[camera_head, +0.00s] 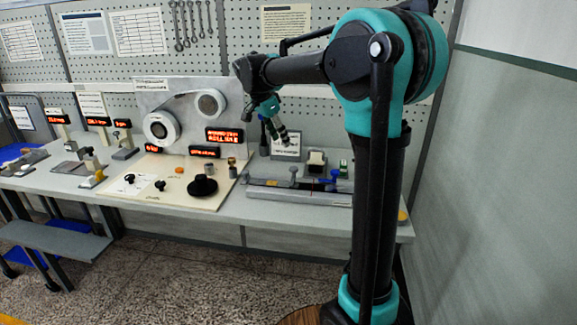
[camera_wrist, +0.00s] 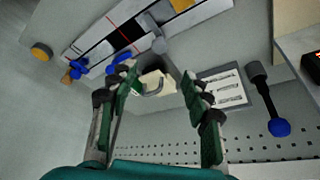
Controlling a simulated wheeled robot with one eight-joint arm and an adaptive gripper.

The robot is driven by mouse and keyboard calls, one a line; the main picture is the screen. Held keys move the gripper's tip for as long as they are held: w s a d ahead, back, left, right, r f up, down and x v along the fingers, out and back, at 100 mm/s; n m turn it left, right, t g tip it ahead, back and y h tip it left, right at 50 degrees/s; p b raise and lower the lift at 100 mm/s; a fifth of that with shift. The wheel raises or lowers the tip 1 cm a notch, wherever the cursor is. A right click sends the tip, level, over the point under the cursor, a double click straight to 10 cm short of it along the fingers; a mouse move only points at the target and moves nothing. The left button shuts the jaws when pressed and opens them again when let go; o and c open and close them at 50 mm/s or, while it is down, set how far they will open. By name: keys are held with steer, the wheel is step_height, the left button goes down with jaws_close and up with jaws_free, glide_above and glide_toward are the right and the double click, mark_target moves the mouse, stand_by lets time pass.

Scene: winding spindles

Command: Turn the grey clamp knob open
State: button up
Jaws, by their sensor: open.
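The grey clamp knob (camera_head: 293,171) stands on the long grey fixture (camera_head: 300,196) at the right part of the bench. In the wrist view the grey knob (camera_wrist: 158,46) shows as a round head on a post, beyond the fingertips at the top middle. My gripper (camera_head: 284,137) hangs above and behind the fixture, apart from the knob. In the wrist view my gripper (camera_wrist: 161,80) has its two green-padded fingers spread with nothing held. The knob's base is hard to make out.
Blue knobs (camera_wrist: 120,64) sit on the same fixture beside the grey one. A beige block (camera_head: 316,160) stands behind it, near a small sign (camera_head: 286,146). A black post with a blue ball (camera_wrist: 279,127) is at the right. A cream panel (camera_head: 160,190) with knobs lies left.

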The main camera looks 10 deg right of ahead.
mark_target(294, 168)
steer(key=x, duration=1.3)
steer(key=shift+d+f, duration=0.25)
steer(key=shift+c, duration=0.5)
jaws_close()
